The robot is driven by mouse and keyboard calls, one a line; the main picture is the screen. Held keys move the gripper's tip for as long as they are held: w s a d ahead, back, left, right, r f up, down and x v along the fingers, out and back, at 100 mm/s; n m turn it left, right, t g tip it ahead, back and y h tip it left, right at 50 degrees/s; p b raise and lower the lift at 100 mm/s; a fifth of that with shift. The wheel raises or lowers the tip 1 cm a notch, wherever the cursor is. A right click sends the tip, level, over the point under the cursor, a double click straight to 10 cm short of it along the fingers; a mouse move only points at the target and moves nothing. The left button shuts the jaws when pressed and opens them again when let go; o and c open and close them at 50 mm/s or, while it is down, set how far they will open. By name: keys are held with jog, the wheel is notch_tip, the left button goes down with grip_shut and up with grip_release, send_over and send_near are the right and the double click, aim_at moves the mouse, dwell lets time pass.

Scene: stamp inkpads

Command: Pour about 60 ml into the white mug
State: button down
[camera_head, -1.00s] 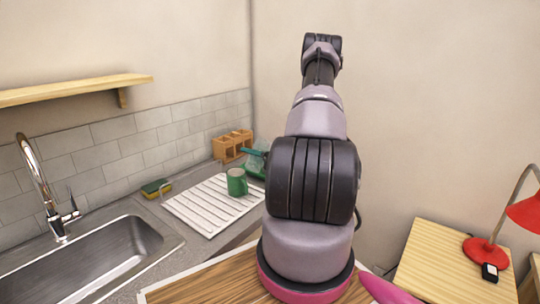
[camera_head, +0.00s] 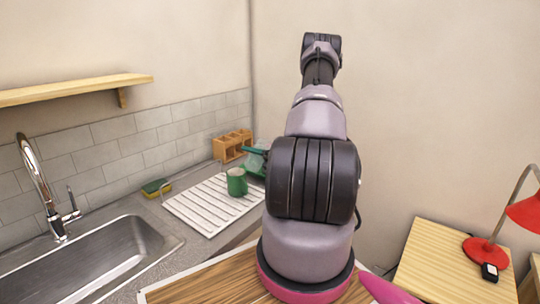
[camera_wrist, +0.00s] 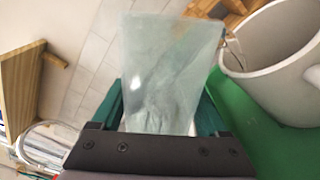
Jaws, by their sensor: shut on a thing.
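My gripper (camera_wrist: 157,112) is shut on a clear, pale greenish vessel (camera_wrist: 172,60), with its teal fingers on either side. The vessel's wide end points away from the wrist; I cannot tell how much liquid is in it. The white mug (camera_wrist: 268,75) looks light grey at the right of the wrist view, close to the vessel and apart from it. Its open rim shows.
A green mug (camera_head: 237,183) stands on the white drying rack (camera_head: 205,212), left of my arm. A wooden holder (camera_head: 229,147) is behind it. A green surface (camera_wrist: 250,125) lies by the white mug. A sink (camera_head: 100,265), tap (camera_head: 40,180) and sponge (camera_head: 156,187) are left.

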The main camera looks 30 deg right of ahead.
jog(key=shift+w+d+r, duration=0.15)
jog(key=shift+d+r, duration=0.05)
dwell(0.6)
jog(key=shift+r+m, duration=0.45)
jog(key=shift+m, duration=0.45)
dwell(0.7)
jog(key=shift+f+n, duration=0.7)
jog(key=shift+n, duration=0.2)
jog(key=shift+w+d+n, duration=0.1)
jog(key=shift+d+n, duration=0.1)
jog(key=shift+n, duration=0.6)
jog(key=shift+r+n, duration=0.15)
jog(key=shift+n, duration=0.25)
jog(key=shift+a+f+n, duration=0.1)
jog(key=shift+f+n, duration=0.6)
jog(key=shift+f, duration=0.15)
jog(key=shift+a+f+n, duration=0.1)
jog(key=shift+n, duration=0.2)
jog(key=shift+s+a+n, duration=0.25)
jog(key=shift+n, duration=0.25)
jog(key=shift+a, duration=0.1)
